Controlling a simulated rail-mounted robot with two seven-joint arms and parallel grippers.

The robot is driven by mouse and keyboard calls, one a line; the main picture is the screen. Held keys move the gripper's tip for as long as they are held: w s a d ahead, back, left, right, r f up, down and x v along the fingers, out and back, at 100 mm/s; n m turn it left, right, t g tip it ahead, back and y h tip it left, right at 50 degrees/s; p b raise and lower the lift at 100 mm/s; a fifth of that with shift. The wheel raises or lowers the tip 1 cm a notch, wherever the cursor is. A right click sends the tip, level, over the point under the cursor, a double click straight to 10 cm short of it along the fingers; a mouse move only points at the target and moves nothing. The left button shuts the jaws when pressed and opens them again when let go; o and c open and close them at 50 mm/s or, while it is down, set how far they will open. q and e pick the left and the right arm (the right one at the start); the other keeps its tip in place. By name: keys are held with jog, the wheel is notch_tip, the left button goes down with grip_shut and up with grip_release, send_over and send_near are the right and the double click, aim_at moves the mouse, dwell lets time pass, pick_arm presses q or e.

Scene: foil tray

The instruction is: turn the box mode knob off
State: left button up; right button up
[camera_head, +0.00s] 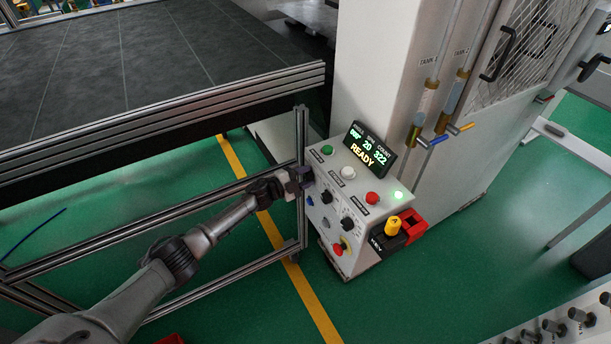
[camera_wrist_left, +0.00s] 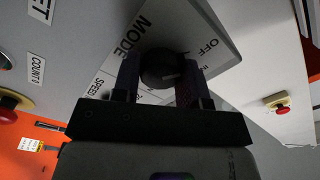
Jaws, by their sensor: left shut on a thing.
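The control box (camera_head: 350,200) is pale and stands on the green floor, with knobs and buttons. In the head view my left gripper (camera_head: 297,180) is at the upper left of its front panel and hides the mode knob. In the left wrist view the round dark mode knob (camera_wrist_left: 162,66) sits between the two fingers of my left gripper (camera_wrist_left: 160,78), which is shut on it. The printed words MODE and OFF show on the plate (camera_wrist_left: 205,35) around the knob. I cannot read which way the knob points. My right gripper is not in view.
The display (camera_head: 370,150) on the box reads READY; its small mode entry looks like OFF. Other dark knobs (camera_head: 347,224) and a red button (camera_head: 340,246) share the front panel. A metal frame post (camera_head: 301,150) stands close beside my gripper. A white cabinet (camera_head: 375,70) rises behind.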

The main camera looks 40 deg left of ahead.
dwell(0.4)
pick_arm(q)
jog(key=o, duration=0.9)
jog(key=shift+s+a, duration=0.2)
jog(key=shift+s, duration=0.3)
jog(key=shift+p+v, duration=0.95)
jog(key=shift+v, duration=5.45)
